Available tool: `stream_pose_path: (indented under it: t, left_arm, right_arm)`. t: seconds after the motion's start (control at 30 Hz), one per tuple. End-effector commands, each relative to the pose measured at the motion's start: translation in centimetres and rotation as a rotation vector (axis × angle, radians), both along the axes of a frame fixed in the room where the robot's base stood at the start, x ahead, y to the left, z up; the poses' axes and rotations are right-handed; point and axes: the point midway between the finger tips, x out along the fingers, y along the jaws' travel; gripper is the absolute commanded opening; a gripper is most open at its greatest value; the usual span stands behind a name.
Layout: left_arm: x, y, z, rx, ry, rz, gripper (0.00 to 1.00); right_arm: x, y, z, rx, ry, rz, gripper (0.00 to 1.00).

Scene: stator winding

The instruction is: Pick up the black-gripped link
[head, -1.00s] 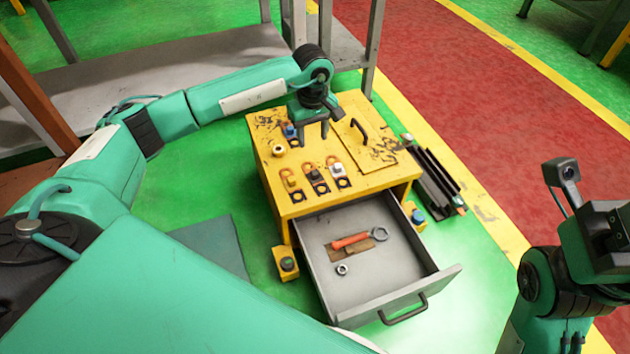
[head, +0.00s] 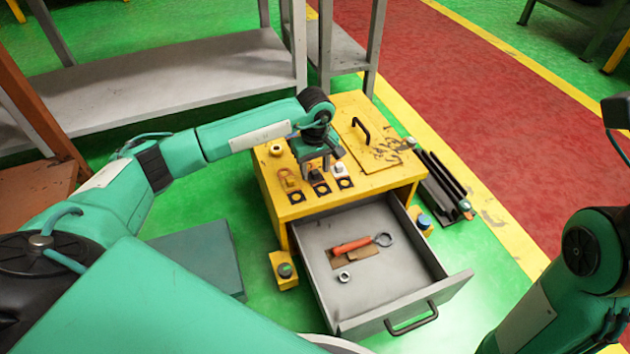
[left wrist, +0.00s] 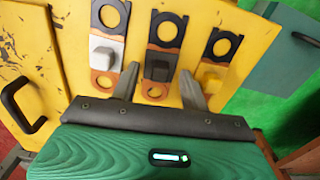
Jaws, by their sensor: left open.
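The black-gripped link (head: 319,184) lies on the yellow cabinet top, in the middle of a row of three. In the left wrist view this link (left wrist: 160,67) has a dark ringed end, a black grip block and an orange strip. My left gripper (head: 317,168) is above the row, pointing down. In the left wrist view its open fingers (left wrist: 160,88) are on either side of the black-gripped link, with nothing held. The white-gripped link (left wrist: 106,52) and the yellow-gripped link (left wrist: 213,66) lie on either side. My right gripper is out of frame.
The grey drawer (head: 316,275) is open, with an orange-handled tool (head: 351,246) and a small ring (head: 344,276) inside. A brass-coloured nut (head: 276,149) and a black handle (head: 360,129) are on the cabinet top. A grey shelf (head: 170,90) stands behind my left arm.

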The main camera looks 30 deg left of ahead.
Motion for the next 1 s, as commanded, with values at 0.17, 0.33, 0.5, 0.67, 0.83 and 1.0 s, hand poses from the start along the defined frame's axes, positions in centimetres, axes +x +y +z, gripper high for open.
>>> stream_pose_path:
  t: [0.17,0.33,0.5,0.67,0.83,1.0]
  left_arm:
    - [0.0,0.0,-0.4,-0.001,-0.001,0.000,0.45]
    - [0.0,0.0,-0.4,-0.001,-0.001,0.000,0.40]
    - [0.0,0.0,-0.4,-0.001,-0.001,0.000,0.06]
    - [0.0,0.0,-0.4,-0.001,-0.001,0.000,0.00]
    - [0.0,0.0,-0.3,-0.001,-0.001,0.000,0.00]
    - [0.0,0.0,0.8,0.000,-0.002,0.000,0.00]
  right_arm:
    - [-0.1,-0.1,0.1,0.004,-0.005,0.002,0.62]
    - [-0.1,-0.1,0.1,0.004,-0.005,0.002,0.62]
    - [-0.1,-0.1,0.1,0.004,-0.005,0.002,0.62]
    - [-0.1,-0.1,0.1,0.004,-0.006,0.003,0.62]
    - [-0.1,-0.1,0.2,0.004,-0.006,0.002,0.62]
    - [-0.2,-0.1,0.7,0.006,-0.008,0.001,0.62]
